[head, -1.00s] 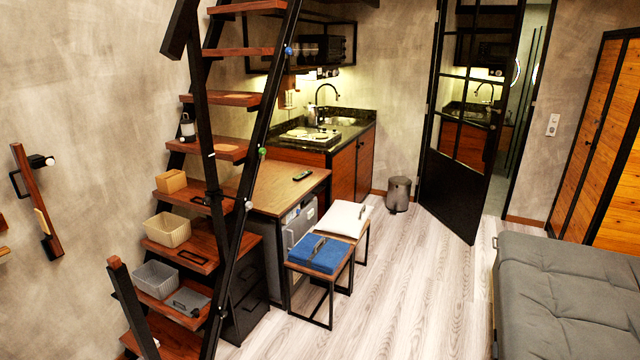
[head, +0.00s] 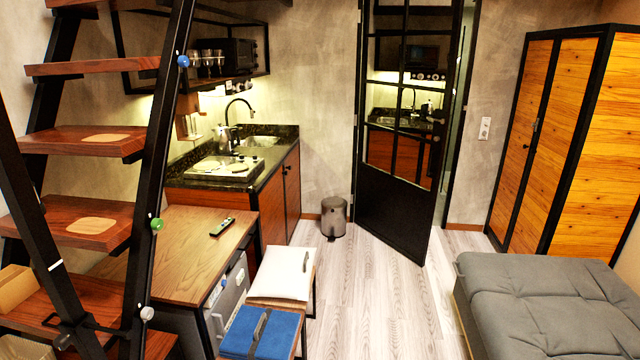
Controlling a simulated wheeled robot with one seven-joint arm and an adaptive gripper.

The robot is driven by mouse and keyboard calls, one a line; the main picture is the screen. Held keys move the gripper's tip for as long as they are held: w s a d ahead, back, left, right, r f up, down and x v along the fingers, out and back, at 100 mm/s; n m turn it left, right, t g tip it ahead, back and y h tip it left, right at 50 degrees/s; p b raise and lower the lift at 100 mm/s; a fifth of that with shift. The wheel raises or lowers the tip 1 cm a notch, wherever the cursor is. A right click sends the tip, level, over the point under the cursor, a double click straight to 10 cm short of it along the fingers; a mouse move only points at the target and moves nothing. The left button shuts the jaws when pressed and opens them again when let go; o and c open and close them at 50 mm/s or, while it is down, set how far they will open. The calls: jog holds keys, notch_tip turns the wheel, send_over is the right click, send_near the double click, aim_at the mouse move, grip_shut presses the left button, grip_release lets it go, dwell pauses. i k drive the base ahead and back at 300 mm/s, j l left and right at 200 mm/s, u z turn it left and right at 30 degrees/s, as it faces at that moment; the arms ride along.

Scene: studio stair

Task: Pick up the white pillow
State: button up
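The white pillow (head: 281,275) lies flat on a low stool with a black metal frame, right of the wooden desk, in the head view. A dark strap or handle shows on its right part. A blue cushion (head: 258,332) with a grey strap lies just in front of it on a second stool, cut by the lower edge of the picture. My gripper does not show in the head view.
The wooden desk (head: 190,243) with a remote (head: 222,227) stands left of the pillow. The black-railed stair (head: 155,190) fills the left. A grey sofa (head: 555,300) is at right. Free pale floor (head: 385,305) lies between, with a bin (head: 334,217) farther back.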

aim_at(284, 271)
jog(key=i+l+z, duration=0.2)
jog(key=i, duration=1.75)
jog(key=i+j+u, duration=0.1)
jog(key=i+u, duration=0.8)
jog(key=i+l+u, duration=0.2)
jog(key=u, duration=0.25)
jog(key=i+l+u, duration=0.4)
jog(key=i+j, duration=0.05)
jog(key=j, duration=0.05)
